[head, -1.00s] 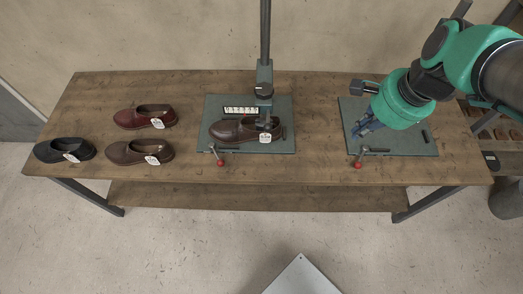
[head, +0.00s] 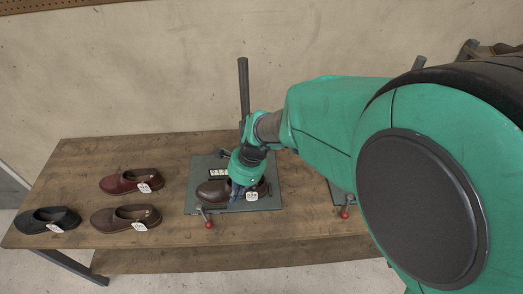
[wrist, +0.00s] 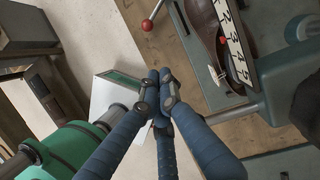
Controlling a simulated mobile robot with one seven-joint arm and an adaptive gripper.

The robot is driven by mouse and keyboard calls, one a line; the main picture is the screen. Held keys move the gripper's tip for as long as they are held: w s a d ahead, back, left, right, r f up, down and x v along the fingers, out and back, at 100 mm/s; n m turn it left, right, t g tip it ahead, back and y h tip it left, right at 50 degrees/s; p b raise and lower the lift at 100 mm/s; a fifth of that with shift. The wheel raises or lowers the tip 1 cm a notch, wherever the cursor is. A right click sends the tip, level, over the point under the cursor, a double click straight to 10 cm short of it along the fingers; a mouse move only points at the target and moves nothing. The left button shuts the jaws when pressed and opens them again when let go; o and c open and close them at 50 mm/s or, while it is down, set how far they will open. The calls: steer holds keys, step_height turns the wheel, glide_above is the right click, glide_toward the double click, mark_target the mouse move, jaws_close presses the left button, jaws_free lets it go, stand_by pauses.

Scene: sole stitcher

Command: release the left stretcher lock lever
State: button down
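The left stretcher's base plate (head: 196,200) carries a brown shoe (head: 211,192) with a white tag (head: 252,196). Its lock lever has a red ball knob (head: 209,225) at the plate's front left edge; the knob also shows in the wrist view (wrist: 147,25). My gripper (head: 238,192) is over the shoe, in front of the post, to the right of and behind the knob. In the wrist view my gripper's blue fingers (wrist: 157,82) come together at the tips with nothing seen between them. They look apart from the lever. My arm hides part of the stretcher.
A red shoe (head: 118,184), a brown shoe (head: 110,220) and a black shoe (head: 38,221) stand on the bench (head: 80,165) to the left. A second lever's red knob (head: 344,213) shows at right. A numbered scale (wrist: 232,42) lies beside the shoe.

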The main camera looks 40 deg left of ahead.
mark_target(204, 216)
steer(key=s+a+f, duration=0.2)
steer(key=a+f, duration=0.1)
steer(key=f, duration=0.2)
steer(key=shift+s+a+m+p, duration=0.15)
steer(key=shift+s+m+p, duration=0.2)
steer(key=shift+m, duration=0.05)
steer(key=shift+f, duration=0.1)
steer(key=shift+b+x, duration=1.3)
steer(key=shift+x, duration=3.65)
